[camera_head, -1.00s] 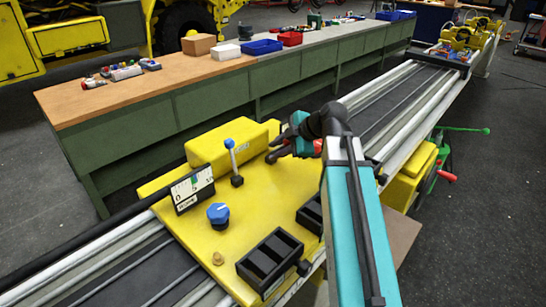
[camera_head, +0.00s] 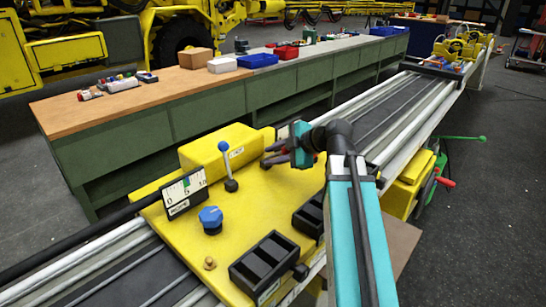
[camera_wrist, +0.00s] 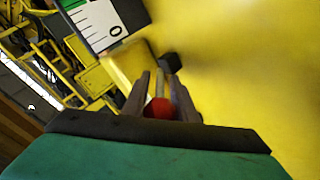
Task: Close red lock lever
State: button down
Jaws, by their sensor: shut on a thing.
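The red lock lever shows in the wrist view as a red ball knob (camera_wrist: 159,109) with a thin pale rod. My gripper (camera_wrist: 158,80) has its two grey fingers on either side of this knob, shut on it. In the head view my gripper (camera_head: 275,153) is at the far right side of the yellow console (camera_head: 255,195), beside the raised yellow box (camera_head: 222,147). There the red knob is hidden by my gripper and arm.
A blue-knobbed lever (camera_head: 227,163), a white gauge (camera_head: 184,191), a blue dial (camera_head: 211,218) and black blocks (camera_head: 264,262) stand on the console. Rails (camera_head: 410,120) run to the back right. A green workbench (camera_head: 200,110) stands behind.

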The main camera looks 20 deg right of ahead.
jog(key=shift+s+a, duration=0.1)
jog(key=shift+a, duration=0.05)
jog(key=c, duration=1.7)
grip_release()
jog(key=shift+r, duration=0.1)
jog(key=b+v, duration=0.1)
jog(key=v, duration=1.3)
